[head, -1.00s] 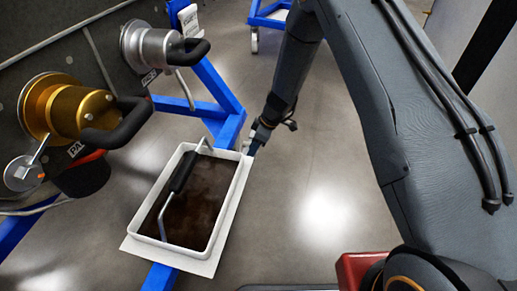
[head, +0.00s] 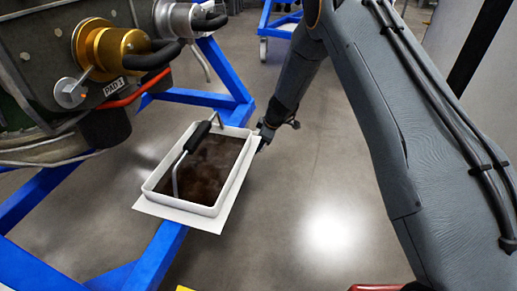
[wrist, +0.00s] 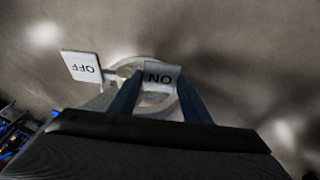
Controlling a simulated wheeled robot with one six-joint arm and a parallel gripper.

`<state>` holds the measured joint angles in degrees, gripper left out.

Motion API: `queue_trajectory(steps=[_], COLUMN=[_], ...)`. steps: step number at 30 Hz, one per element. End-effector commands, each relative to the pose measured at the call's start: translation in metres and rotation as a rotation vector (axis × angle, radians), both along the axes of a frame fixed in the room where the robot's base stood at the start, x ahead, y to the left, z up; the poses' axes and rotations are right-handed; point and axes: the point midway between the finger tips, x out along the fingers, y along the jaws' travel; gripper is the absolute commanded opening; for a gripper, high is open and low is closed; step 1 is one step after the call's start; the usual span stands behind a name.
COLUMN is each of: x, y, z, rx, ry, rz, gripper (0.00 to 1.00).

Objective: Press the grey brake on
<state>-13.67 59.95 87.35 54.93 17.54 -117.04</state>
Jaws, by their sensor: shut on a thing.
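In the wrist view, the grey brake shows as a pale ON tab (wrist: 160,78) and a pale OFF tab (wrist: 82,66) on a rounded metal body. The ON tab lies between the tips of my gripper (wrist: 158,90), whose two dark blue fingers sit at its left and right edges. The gripper is shut on this tab. The OFF tab sticks out to the left, clear of the fingers. In the head view, my gripper (head: 264,138) is low beside the right edge of a white tray, and the brake cannot be made out there.
The white tray (head: 217,208) holds dark liquid and a black-handled roller (head: 197,137). It rests on a blue stand frame (head: 160,258). A turbine part with a gold cylinder (head: 115,50) and black hoses is at upper left. Grey floor (head: 300,210) is open to the right.

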Motion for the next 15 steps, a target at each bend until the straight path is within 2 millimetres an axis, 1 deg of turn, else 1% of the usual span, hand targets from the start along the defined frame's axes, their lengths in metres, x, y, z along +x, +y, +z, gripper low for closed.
queue_trajectory(steps=[1, 7, 8, 10, 11, 15], x=[0.0010, 0.0000, -0.0002, -0.0006, -0.0008, -0.0019], y=[-0.0036, -0.0019, -0.0018, -0.0004, 0.0005, 0.0042], z=[-0.0006, -0.0008, -0.0008, -0.0009, -0.0009, -0.0008], rx=[-0.005, -0.006, -0.006, -0.006, -0.006, -0.005], ry=[-0.003, -0.003, -0.002, -0.001, -0.002, -0.001], rz=[-0.004, -0.002, -0.002, 0.000, 0.001, 0.005], gripper=[0.03, 0.03, 0.49, 0.60, 0.62, 0.62])
